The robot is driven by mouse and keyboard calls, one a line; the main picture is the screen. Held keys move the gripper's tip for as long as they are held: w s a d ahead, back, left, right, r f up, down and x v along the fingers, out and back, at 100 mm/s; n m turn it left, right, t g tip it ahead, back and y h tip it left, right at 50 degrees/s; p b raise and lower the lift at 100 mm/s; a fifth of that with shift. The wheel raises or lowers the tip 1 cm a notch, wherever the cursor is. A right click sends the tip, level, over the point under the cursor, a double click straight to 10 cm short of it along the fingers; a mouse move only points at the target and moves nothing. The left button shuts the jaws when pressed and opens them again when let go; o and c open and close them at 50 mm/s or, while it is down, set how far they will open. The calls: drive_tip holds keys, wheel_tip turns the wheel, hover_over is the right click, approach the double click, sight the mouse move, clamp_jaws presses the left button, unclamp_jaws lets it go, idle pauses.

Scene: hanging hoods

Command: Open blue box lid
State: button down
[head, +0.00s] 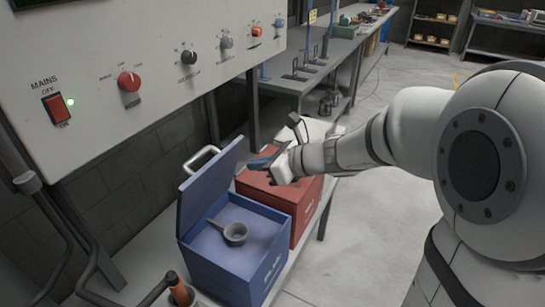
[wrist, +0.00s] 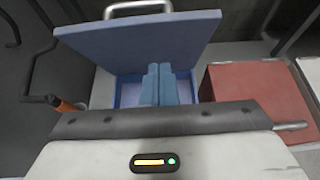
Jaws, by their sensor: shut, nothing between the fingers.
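The blue box (head: 235,265) stands on a low bench with its blue lid (head: 208,190) raised, standing up on the left side. A pale handle (head: 201,158) sticks out past the lid's far edge. A grey ladle-like cup (head: 234,233) lies inside the box. My gripper (head: 262,162) is shut and empty, above the red box in the head view. In the wrist view its blue fingers (wrist: 160,86) are together in front of the box opening, with the raised lid (wrist: 140,40) behind. I see no clear contact between fingers and lid.
A red box (head: 300,205) with a closed top stands close behind the blue one. A control panel (head: 140,75) overhangs the bench at the left. An orange-handled tool (head: 176,284) stands in a holder at the front. The floor at the right is mostly clear.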

drive_tip(key=w+a, duration=0.1)
drive_tip(key=a, duration=0.1)
drive_tip(key=w+a, duration=0.2)
drive_tip(key=a, duration=0.1)
drive_tip(key=shift+w+a+p, duration=0.1)
drive_tip(key=shift+a+p, duration=0.2)
drive_tip(key=shift+p, duration=0.05)
